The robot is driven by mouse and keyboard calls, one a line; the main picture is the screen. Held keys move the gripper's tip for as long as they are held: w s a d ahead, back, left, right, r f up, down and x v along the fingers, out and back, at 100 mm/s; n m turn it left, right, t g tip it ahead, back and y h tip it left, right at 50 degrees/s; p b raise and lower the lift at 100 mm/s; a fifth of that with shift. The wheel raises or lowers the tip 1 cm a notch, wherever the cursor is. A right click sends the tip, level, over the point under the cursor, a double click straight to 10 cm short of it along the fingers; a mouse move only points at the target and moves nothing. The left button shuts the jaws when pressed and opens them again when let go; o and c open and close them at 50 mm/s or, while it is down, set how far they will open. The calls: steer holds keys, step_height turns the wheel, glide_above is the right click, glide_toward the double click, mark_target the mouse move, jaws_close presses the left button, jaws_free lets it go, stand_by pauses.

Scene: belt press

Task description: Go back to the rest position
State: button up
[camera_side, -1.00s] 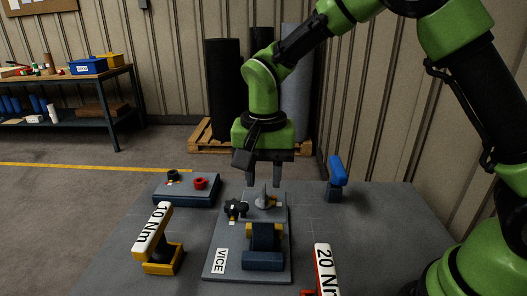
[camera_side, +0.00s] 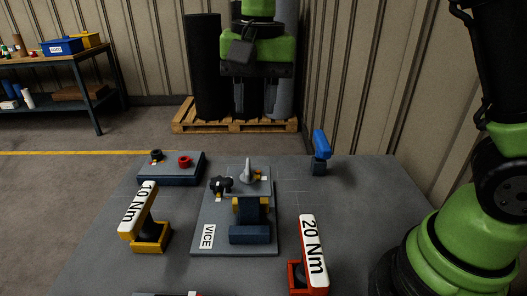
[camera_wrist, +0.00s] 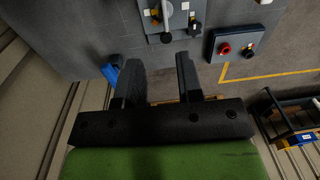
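My gripper (camera_side: 256,88) hangs high above the far side of the table, in front of the dark rolls. In the wrist view my gripper (camera_wrist: 158,62) has its two dark fingers apart with nothing between them, so it is open and empty. The vice (camera_side: 252,235) stands on its grey plate in the middle of the table, well below my gripper. A grey cone-shaped part (camera_side: 248,174) stands upright at the vice, with a black knob (camera_side: 220,184) to its left. The vice is partly cut off at the top of the wrist view (camera_wrist: 166,37).
A yellow 10 Nm tool (camera_side: 150,235), a red 20 Nm tool (camera_side: 313,250) and a blue-handled tool (camera_side: 320,147) stand around the vice. A pallet (camera_side: 180,124) with rolls stands behind.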

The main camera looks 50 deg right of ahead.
steer(key=s+d+r+n+t, duration=0.1)
steer(key=s+t, duration=0.1)
steer(key=s, duration=0.3)
steer(key=s+d+r+n+t+y, duration=0.1)
steer(key=s+d+r+n+t, duration=0.1)
steer(key=s, duration=0.4)
steer(key=s+d+r+n+t, duration=0.1)
steer(key=s+t, duration=0.1)
steer(key=s, duration=0.4)
steer(key=shift+s+d+r+n+t+y, duration=0.2)
steer(key=shift+d+r+n+t+y, duration=0.05)
steer(key=shift+n+t+y, duration=0.05)
